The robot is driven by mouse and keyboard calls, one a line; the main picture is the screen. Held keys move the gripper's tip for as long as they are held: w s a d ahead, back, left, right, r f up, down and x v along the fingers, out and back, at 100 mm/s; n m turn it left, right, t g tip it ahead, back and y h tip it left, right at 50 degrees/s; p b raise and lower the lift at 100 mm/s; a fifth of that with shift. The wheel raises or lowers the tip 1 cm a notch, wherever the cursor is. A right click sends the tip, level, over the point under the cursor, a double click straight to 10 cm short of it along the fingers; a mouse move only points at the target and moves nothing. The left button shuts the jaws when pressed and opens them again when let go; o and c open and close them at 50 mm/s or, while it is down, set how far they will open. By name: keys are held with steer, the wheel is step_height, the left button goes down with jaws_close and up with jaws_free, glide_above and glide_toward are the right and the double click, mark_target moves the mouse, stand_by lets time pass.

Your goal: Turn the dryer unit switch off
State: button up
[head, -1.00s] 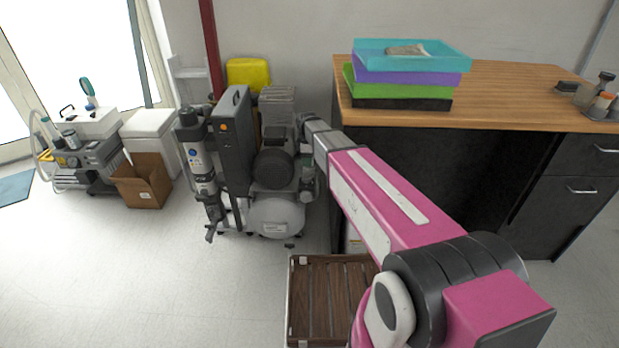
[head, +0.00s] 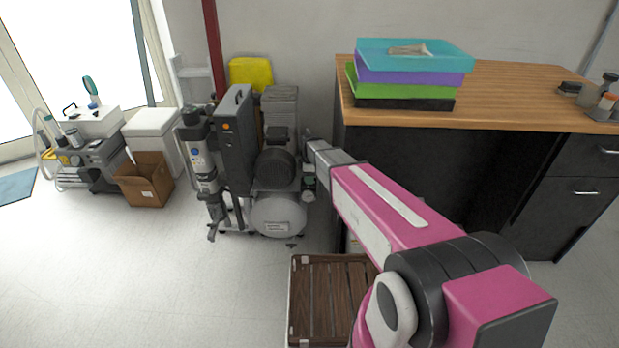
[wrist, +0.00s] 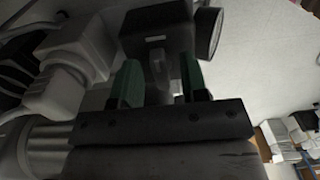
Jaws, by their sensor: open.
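The tall dark grey unit (head: 235,140) with a small orange spot on its front stands beside the compressor (head: 278,215); it looks like the dryer unit. My gripper is mostly hidden behind my arm in the head view. In the wrist view my gripper (wrist: 161,84) is open, its two green fingers apart. A small grey lever-like part (wrist: 160,66) shows between the fingers, below a dark box (wrist: 157,30) with a pale label. The fingertips are close to this box; I cannot tell whether they touch it, or whether the lever is the dryer switch.
A round gauge-like part (wrist: 209,33) sits right of the dark box, with pale pipe fittings (wrist: 75,62) at left. A slatted wooden crate (head: 325,300) is on the floor. Floor at front left is clear.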

jaws_close()
steer(key=shift+m, duration=0.3)
steer(key=m, duration=0.3)
steer(key=shift+s+m, duration=0.1)
steer(key=shift+m, duration=0.2)
steer(key=m, duration=0.4)
steer(key=shift+m, duration=0.3)
steer(key=m, duration=0.4)
steer(key=shift+s+a, duration=0.1)
steer(key=shift+a, duration=0.05)
steer(key=shift+a+m, duration=0.1)
steer(key=shift+m, duration=2.4)
